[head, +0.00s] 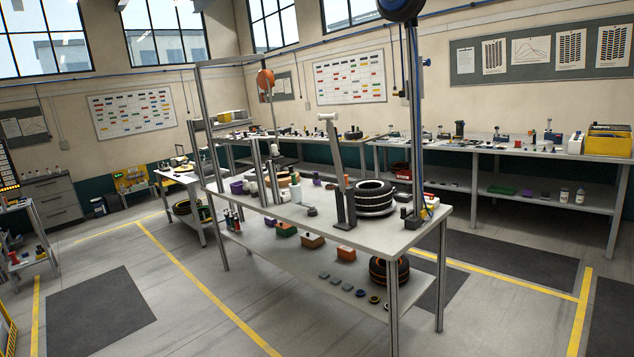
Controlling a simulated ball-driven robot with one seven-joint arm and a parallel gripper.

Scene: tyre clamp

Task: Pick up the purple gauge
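The work table (280,226) in the middle holds two small purple things. One is a boxy purple item (237,187) near the table's left end. The other is a small purple item (317,182) near the middle, behind the tall lever. Both are too small to tell which is the gauge. A tall grey lever on a dark base, apparently the clamp (336,165), stands on the table. A stack of black tyres (371,197) lies to its right. My gripper does not show in this view.
A lower shelf (300,262) holds boxes and an orange-marked tyre (389,270). Metal posts rise from the table. A long bench (520,150) runs along the back wall. Floor in front and left is clear, with yellow lines and a dark mat (100,310).

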